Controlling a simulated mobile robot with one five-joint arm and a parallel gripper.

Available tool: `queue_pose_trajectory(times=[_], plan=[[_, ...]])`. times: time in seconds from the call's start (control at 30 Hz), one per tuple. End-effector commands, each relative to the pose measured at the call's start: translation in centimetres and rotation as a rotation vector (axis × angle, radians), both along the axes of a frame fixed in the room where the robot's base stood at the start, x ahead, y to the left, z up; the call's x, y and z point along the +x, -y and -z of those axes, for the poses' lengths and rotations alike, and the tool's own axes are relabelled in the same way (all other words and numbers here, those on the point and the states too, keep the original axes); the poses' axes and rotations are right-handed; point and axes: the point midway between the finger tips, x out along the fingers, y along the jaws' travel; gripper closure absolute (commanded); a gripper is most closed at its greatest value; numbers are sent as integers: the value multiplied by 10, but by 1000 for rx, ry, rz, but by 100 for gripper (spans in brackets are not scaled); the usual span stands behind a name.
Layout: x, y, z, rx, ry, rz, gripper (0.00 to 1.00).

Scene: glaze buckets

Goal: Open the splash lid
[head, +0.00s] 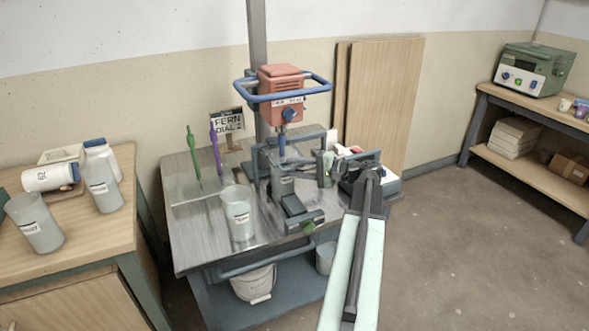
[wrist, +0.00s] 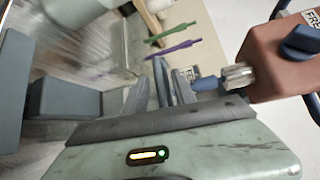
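The mixer stands on the metal-topped bench, with its red motor head (head: 282,92) on a grey column. Below the head is a blue-grey frame with an upright bar, and I cannot tell for sure which part is the splash lid. My gripper (head: 289,152) is at this frame, reaching in from the right just below the motor head. In the wrist view my gripper (wrist: 160,82) has its fingers apart, with a narrow blue-grey bar close to or between them. Contact with the bar cannot be made out. The red head (wrist: 284,66) is just to the right.
A clear bucket (head: 238,214) stands on the bench front. A white bucket (head: 254,283) is on the lower shelf. A wooden table (head: 90,245) with containers is at left. The floor at right is clear.

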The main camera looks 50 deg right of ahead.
Motion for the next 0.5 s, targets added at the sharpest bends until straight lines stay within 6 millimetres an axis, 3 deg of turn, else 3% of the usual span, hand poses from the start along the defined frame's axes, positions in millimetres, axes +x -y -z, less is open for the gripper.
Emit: queue_pose_trajectory(times=[0.07, 0.2, 0.5], plan=[[0, 0, 0, 0, 0, 0, 67], [0, 0, 0, 0, 0, -1, 100], [0, -1, 0, 0, -1, -1, 100]])
